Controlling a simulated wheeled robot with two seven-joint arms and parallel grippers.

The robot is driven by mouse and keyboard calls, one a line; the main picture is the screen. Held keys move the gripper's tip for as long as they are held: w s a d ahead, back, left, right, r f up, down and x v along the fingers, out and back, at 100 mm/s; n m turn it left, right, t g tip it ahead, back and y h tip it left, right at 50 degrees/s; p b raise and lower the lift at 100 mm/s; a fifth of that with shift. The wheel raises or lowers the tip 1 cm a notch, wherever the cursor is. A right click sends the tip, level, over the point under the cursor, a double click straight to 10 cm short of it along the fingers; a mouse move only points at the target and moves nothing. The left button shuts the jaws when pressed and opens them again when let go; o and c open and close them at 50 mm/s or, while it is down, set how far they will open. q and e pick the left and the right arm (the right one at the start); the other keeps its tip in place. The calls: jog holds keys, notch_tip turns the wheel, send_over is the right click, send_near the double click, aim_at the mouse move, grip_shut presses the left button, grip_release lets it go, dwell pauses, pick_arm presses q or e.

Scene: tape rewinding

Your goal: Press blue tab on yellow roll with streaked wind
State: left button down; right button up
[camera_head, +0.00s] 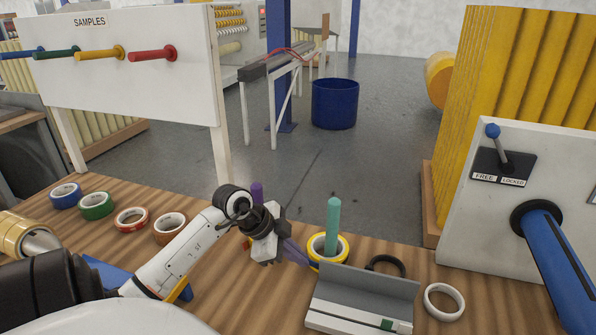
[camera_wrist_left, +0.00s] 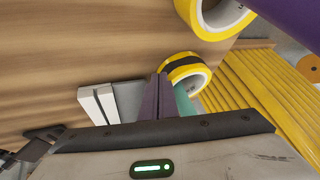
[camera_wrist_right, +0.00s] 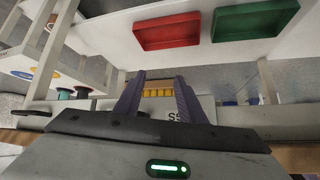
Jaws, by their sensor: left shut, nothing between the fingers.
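A yellow roll (camera_head: 315,245) sits around an upright teal peg (camera_head: 333,220) on the wooden bench. In the left wrist view this roll (camera_wrist_left: 205,75) shows a dark band across its side. A second yellow roll (camera_wrist_left: 214,32) is near the purple peg (camera_wrist_left: 290,18); in the head view the purple peg (camera_head: 257,190) stands behind my arm, which hides most of that roll. My left gripper (camera_head: 304,260) is shut and empty, its purple fingertips close beside the teal-peg roll; I cannot tell whether they touch. No blue tab is discernible. My right gripper (camera_wrist_right: 158,84) is open and empty, away from the rolls.
A grey holder (camera_head: 365,295) stands in front of the teal-peg roll. A black ring (camera_head: 386,265) and a white roll (camera_head: 444,301) lie to its right. Several tape rolls, such as a green one (camera_head: 96,205), line the left. A panel with a blue roller (camera_head: 553,250) stands right.

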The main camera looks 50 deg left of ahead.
dwell(0.3)
pick_arm(q)
jog(key=c, duration=2)
grip_release()
jog(key=v, duration=1)
